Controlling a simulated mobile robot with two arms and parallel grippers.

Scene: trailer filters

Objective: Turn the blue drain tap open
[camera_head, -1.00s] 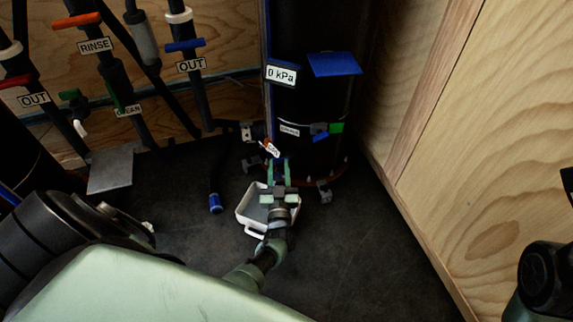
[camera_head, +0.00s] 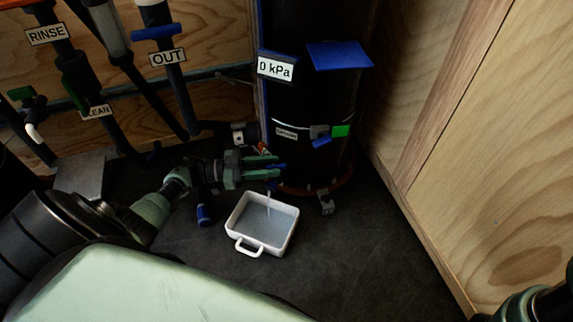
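The blue drain tap (camera_head: 281,166) is low on the front of the dark cylinder (camera_head: 312,105); only a small blue part shows past my fingertips. My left gripper (camera_head: 268,167) reaches in from the left with its fingers pointing right at the tap. The fingers stand apart, one above the other, with a dark gap between them. Whether they touch the tap is hard to see. A thin pale stream falls below the tap into the white tray (camera_head: 233,220), which holds some liquid. My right gripper is not in view; only part of that arm shows at the bottom right.
Pipes with RINSE (camera_head: 46,34), CLEAN and OUT (camera_head: 168,57) labels stand at the left. A blue-ended hose (camera_head: 204,214) lies beside the tray. A wooden wall (camera_head: 480,150) closes the right side. The dark floor right of the tray is clear.

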